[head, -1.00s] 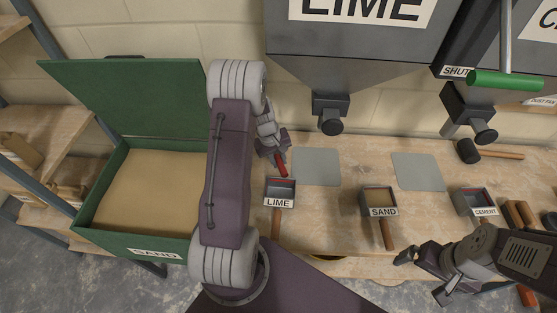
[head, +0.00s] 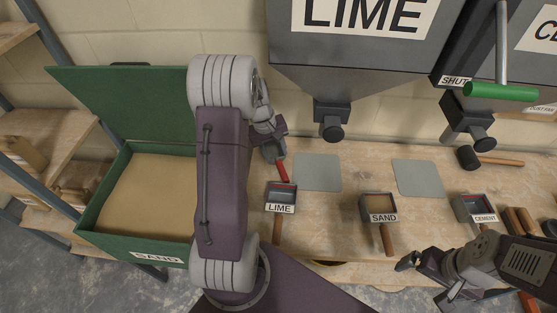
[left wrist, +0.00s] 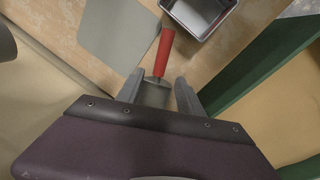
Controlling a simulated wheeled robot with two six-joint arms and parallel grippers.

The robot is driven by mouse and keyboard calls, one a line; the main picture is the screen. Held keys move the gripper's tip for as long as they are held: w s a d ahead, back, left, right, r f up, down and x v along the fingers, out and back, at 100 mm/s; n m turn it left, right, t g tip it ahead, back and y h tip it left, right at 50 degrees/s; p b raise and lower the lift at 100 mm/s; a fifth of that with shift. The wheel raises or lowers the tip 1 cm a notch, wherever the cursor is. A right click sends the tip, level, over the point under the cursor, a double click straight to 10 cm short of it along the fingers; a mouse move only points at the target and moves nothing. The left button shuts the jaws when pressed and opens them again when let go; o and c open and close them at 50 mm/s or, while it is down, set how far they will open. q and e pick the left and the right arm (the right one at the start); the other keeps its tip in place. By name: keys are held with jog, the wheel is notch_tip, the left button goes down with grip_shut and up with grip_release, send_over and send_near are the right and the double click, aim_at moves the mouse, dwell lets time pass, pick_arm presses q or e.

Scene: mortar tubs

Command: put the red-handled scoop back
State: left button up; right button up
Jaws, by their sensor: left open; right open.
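The red-handled scoop (head: 282,172) is at the bench, its handle just behind the small tray labelled LIME (head: 281,193). In the left wrist view its red handle (left wrist: 164,50) points away from me toward the tray's corner, and its grey metal part lies between my jaws. My left gripper (head: 275,150) is open around that metal part, with a finger on each side (left wrist: 158,88). Part of the metal is hidden by the gripper body. I cannot tell if the scoop touches the bench. My right gripper (head: 420,278) is open and empty at the bench's front right.
The SAND tray (head: 380,205) and CEMENT tray (head: 474,207) stand to the right. Two grey mats (head: 417,178) and a mallet (head: 490,158) lie behind them. Hopper outlets (head: 331,117) hang above. An open green sand bin (head: 95,215) stands left, partly behind my arm.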

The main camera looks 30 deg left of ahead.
pick_arm(q)
jog(key=s+d+r+m+y, duration=0.1)
jog(key=s+d+m, duration=0.9)
jog(key=s+d, duration=0.3)
jog(key=d, duration=0.2)
jog(key=shift+s+d+r+g, duration=0.25)
jog(key=shift+s+d+g, duration=0.05)
jog(key=shift+s+g, duration=0.1)
